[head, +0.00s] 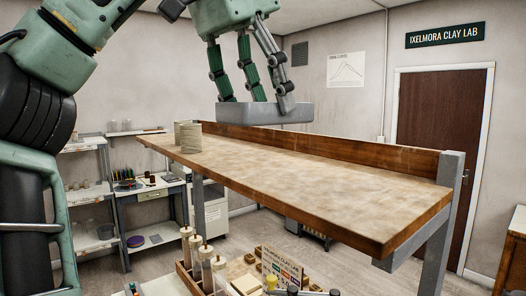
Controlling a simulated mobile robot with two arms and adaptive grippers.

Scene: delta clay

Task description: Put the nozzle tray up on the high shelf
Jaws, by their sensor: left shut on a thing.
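A grey shallow tray (240,113), which I take for the nozzle tray, is up at the level of the high wooden shelf (300,170), towards its back left part. My left gripper (268,98) comes down from above and is shut on the tray's wall. My right gripper is out of view.
The shelf's middle and right are bare, with a raised back board (390,158). Below, a wooden caddy (208,280) holds several upright tools.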

